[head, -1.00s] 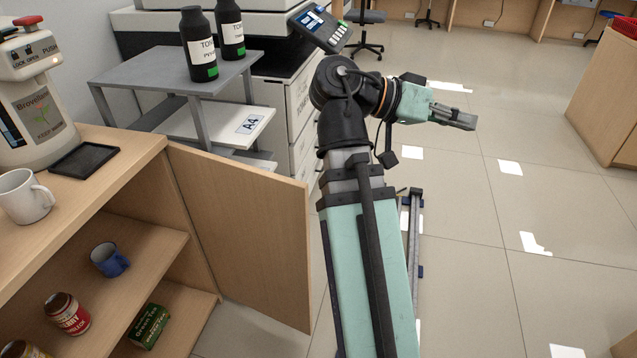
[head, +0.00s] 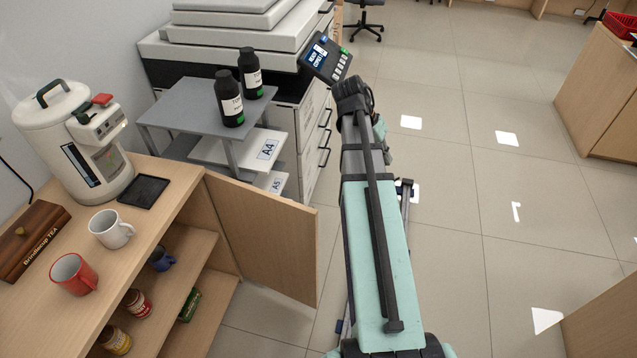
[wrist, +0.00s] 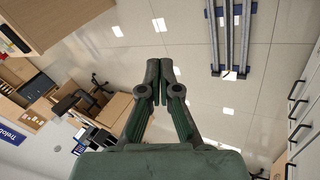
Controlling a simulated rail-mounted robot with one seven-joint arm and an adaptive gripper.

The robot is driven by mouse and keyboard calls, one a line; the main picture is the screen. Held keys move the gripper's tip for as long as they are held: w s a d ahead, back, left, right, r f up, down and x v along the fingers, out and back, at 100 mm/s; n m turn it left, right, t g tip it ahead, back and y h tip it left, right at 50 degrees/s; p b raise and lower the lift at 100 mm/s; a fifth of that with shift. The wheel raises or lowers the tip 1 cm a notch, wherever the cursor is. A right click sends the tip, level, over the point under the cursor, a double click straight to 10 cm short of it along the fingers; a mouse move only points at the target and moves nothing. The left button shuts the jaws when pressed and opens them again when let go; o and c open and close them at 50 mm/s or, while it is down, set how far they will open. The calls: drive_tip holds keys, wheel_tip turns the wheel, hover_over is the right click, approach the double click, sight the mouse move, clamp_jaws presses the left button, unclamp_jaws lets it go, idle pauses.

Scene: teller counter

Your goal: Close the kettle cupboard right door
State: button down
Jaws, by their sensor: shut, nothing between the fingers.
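The kettle cupboard's right door (head: 263,238) is a light wooden panel standing wide open, swung out from the cupboard's right end. The cupboard (head: 187,190) is open at the front and shows shelves inside. My gripper is hidden behind my arm in the head view. In the wrist view my gripper (wrist: 159,66) is shut and empty, with its fingertips together over the floor. It is beyond the door, to the right of the printer side, and apart from the door.
On the cupboard top are a white kettle (head: 75,140), a black tray (head: 144,191), a white mug (head: 110,229), a red mug (head: 74,274) and a tea box (head: 33,237). A grey stand (head: 190,110) with black bottles is behind the door. Open tiled floor (head: 470,200) lies right.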

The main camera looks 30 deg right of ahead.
drive_tip(key=w+a+f+m+t+y+p, duration=0.1)
drive_tip(key=w+a+f+y+p, duration=0.2)
drive_tip(key=w+a+y+p, duration=0.15)
drive_tip(key=w+a+f+t+y+p, duration=0.1)
drive_tip(key=w+a+f+y+p, duration=0.25)
drive_tip(key=a, duration=0.25)
drive_tip(key=s+a+f+p, duration=0.2)
drive_tip(key=a+f+p, duration=0.2)
drive_tip(key=a+f, duration=0.3)
drive_tip(key=shift+s+a+f+y, duration=0.15)
drive_tip(key=shift+a+f+y, duration=0.2)
drive_tip(key=shift+f, duration=0.4)
drive_tip(key=shift+d, duration=0.1)
